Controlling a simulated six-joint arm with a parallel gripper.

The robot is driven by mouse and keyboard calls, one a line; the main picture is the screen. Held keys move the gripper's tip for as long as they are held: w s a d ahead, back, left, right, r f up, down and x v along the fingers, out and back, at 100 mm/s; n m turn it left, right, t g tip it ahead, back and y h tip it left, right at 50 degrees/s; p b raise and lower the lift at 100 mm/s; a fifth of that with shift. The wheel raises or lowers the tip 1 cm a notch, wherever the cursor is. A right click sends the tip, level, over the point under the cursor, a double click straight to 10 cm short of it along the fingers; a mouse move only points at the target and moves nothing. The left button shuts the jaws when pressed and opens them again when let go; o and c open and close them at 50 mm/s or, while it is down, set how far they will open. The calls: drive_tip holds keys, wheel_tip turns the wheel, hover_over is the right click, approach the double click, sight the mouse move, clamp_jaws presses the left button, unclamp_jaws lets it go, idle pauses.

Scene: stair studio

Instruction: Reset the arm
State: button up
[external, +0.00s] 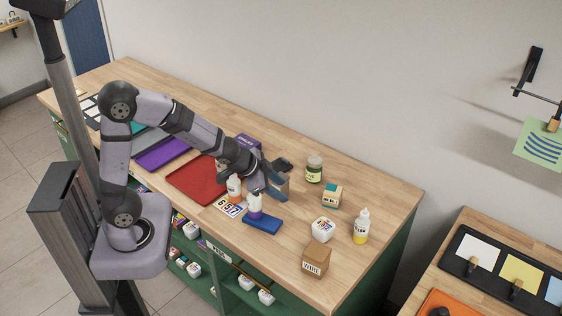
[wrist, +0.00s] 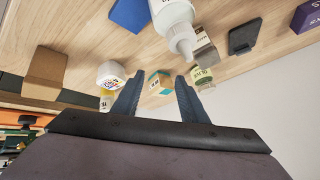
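My gripper (external: 279,180) hangs low over the middle of the wooden counter (external: 388,197), with the arm stretched out from its base at the left. In the wrist view my gripper (wrist: 160,76) has its two dark fingers apart. Nothing is held between them. A teal-and-tan carton (wrist: 160,83) shows through the gap, standing farther off; it is also in the external view (external: 331,196). A white bottle (wrist: 172,14) is near the fingers in the wrist view. A small grey block (wrist: 205,46) is beside it; the arm partly hides this area in the external view.
A green-labelled jar (external: 314,169), white box (external: 322,230), yellow glue bottle (external: 361,227) and brown box (external: 316,260) stand to the right. A white bottle (external: 255,207) is at the blue pad (external: 262,223). A red mat (external: 190,181) lies left, a purple box (external: 248,142) behind the arm.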

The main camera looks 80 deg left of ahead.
drive_tip(key=s+d+f+g+h, duration=0.1)
drive_tip(key=s+d+f+g, duration=0.1)
drive_tip(key=s+d, duration=0.6)
drive_tip(key=s+d+f+g+h, duration=0.2)
drive_tip(key=s+d+g, duration=0.2)
drive_tip(key=s+d, duration=0.4)
drive_tip(key=s, duration=0.4)
drive_tip(key=shift+f+g, duration=0.25)
drive_tip(key=shift+g, duration=0.15)
